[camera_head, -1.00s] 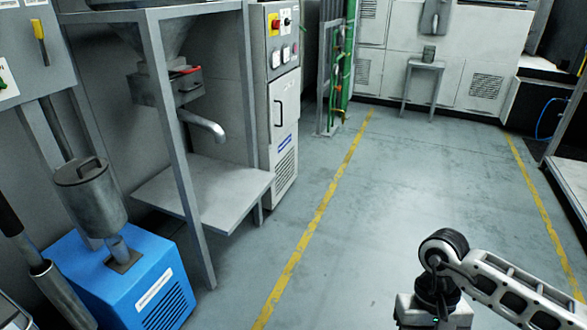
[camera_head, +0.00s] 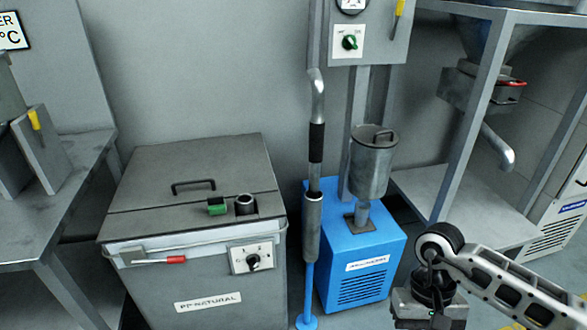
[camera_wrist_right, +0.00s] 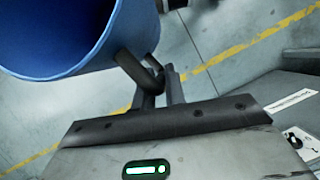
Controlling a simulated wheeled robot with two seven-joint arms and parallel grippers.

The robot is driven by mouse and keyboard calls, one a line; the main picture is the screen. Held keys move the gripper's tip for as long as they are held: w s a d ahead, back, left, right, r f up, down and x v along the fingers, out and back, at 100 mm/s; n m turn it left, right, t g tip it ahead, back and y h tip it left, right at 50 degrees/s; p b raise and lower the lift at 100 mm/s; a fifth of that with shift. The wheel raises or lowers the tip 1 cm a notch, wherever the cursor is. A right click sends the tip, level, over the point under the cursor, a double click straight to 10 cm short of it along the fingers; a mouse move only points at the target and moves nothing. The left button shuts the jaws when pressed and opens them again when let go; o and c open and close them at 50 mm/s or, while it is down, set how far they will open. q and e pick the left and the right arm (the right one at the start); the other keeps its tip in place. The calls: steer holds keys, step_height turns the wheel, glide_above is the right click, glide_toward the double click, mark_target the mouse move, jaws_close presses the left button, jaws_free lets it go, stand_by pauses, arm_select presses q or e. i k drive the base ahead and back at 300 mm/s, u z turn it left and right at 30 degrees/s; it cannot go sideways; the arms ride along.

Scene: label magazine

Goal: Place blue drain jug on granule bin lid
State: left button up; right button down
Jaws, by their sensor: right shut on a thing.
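The granule bin lid (camera_head: 225,155) is the flat dark grey top of a grey bin labelled PP NATURAL, left of centre in the head view. It carries a black handle at its middle. The blue drain jug (camera_wrist_right: 60,40) fills the upper left of the right wrist view, its wide open mouth facing the camera. My right gripper (camera_wrist_right: 155,82) is shut on the jug at its near side; the exact contact is partly hidden. In the head view my right arm shows at lower right, but its fingers and the jug are out of frame. My left gripper is not in view.
A green item (camera_head: 217,206) and a dark round fitting (camera_head: 245,204) sit on the bin's front right top. A red-handled tool (camera_head: 160,259) is at its front. A hose pipe (camera_head: 312,225) and a blue machine (camera_head: 360,262) stand right of the bin. A grey table (camera_head: 50,210) is left.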

mark_target(201, 171)
steer(key=u, duration=1.15)
steer(key=i, duration=0.35)
